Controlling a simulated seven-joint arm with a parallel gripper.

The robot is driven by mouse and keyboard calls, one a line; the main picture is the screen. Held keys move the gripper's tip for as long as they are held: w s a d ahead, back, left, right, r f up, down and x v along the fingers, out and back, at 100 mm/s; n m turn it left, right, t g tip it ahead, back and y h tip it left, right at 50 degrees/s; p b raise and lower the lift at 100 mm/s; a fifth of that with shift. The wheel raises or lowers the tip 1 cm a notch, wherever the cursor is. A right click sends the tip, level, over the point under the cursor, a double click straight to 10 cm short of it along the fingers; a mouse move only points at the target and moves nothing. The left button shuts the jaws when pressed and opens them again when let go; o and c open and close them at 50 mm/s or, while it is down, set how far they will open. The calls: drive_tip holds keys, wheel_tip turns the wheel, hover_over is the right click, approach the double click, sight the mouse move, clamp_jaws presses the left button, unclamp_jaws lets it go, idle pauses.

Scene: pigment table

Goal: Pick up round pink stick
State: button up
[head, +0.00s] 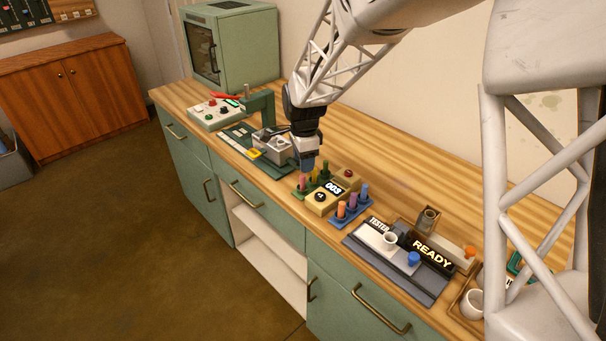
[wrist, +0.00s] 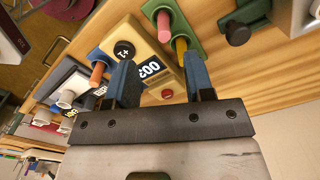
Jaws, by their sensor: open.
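The round pink stick (head: 303,184) stands upright in a green holder (head: 301,194), left of the box reading 003. In the wrist view the pink stick (wrist: 164,27) shows beyond my fingertips, roughly between their lines. A yellow stick (wrist: 182,50) stands beside it in the same green holder (wrist: 192,46). My gripper (head: 307,164) is just above the holder in the head view. In the wrist view my gripper (wrist: 159,70) has its two blue fingers apart, with no stick between them. The lower part of the pink stick is inside the holder.
The cream box (head: 325,200) with the 003 display is close by. A blue holder (head: 347,214) has orange, purple and blue sticks. A tester panel (head: 390,262) lies to the right, a metal box (head: 272,143) to the left. The rear counter (head: 400,185) is clear.

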sight(302, 176)
drive_tip(key=shift+w+a+f, duration=0.3)
drive_tip(key=shift+a+f, duration=0.05)
drive_tip(key=shift+f, duration=1.25)
drive_tip(key=shift+f, duration=0.1)
drive_tip(key=shift+d+f, duration=0.1)
drive_tip(key=shift+f, duration=2.45)
clamp_jaws()
